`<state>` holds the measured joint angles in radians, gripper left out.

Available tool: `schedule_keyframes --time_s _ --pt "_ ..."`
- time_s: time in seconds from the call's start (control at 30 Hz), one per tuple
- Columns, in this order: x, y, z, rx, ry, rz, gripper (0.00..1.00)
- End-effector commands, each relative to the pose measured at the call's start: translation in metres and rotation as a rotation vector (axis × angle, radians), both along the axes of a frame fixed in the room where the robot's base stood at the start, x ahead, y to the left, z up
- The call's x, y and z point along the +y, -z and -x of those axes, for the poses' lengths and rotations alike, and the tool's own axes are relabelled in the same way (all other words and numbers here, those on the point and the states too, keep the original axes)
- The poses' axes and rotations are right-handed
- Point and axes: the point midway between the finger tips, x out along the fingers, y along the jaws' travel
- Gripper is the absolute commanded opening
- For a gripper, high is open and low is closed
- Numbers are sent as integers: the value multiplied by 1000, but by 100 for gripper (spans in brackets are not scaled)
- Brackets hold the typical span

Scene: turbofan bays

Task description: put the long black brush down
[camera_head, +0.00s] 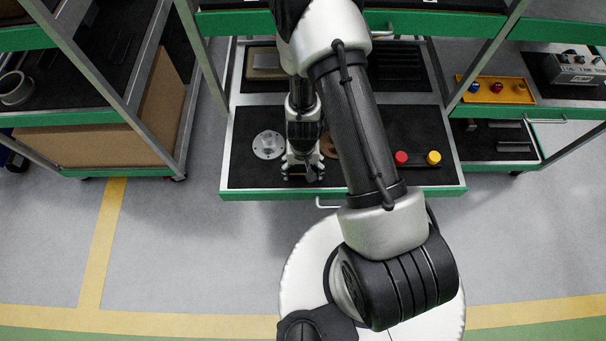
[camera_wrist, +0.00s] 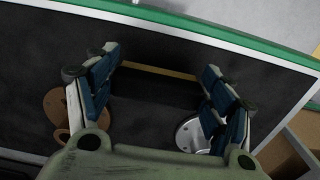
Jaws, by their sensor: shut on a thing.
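My gripper (camera_head: 303,172) hangs low over the front part of a dark-lined pull-out tray (camera_head: 240,181) in the head view. In the wrist view my gripper (camera_wrist: 162,78) has its blue-padded fingers wide apart, with the long black brush (camera_wrist: 152,98) between them. The brush shows as a dark block with a thin tan strip along its far edge. It blends with the dark liner, so I cannot tell whether it touches the tray. In the head view my arm and gripper mostly hide it.
A silver flanged disc (camera_head: 268,145) lies left of my gripper and a brown round part (camera_head: 328,146) lies right. Red (camera_head: 401,158) and yellow (camera_head: 433,157) knobs stand farther right. Shelf posts flank the tray. Dark liner is bare at the tray's front left.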

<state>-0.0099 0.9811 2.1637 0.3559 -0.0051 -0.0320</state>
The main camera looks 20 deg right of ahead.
Motion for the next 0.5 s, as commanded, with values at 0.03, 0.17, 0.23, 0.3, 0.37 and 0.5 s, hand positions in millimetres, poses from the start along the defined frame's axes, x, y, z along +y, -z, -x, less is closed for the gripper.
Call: schedule_keyframes --time_s 0.03,0.17,0.23,0.3,0.37,0.5 --pt "0 13 0 0 0 0 49" --pt "0 20 0 0 0 0 49" --pt "0 18 0 0 0 0 49" --pt "0 17 0 0 0 0 49" --pt "0 17 0 0 0 0 49" --pt "0 21 0 0 0 0 49"
